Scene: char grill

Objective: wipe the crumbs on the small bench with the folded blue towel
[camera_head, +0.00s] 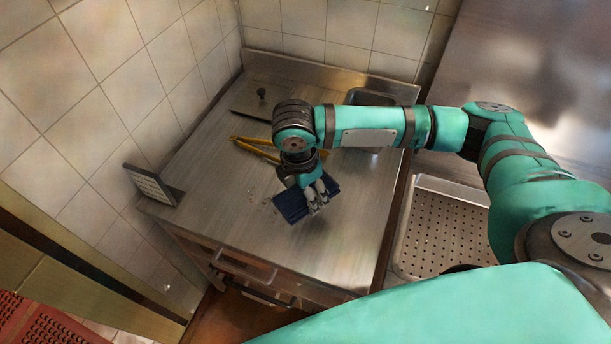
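The small bench (330,245) is a brushed steel top against the tiled wall. The folded blue towel (290,206) lies flat on it, near the middle. My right gripper (317,199) points down at the towel, with its fingers close together and seemingly shut on it; the fingertips partly cover the towel, so the grip itself is hard to see. Small specks that look like crumbs (268,203) lie on the bench just left of the towel. My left gripper is not in view.
Yellow tongs (252,148) lie behind the towel, partly hidden by my arm. A dark-handled flat metal piece (262,98) is at the back left. A small upright stand (152,186) is at the left edge. A perforated tray (440,228) is right of the bench. The front is clear.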

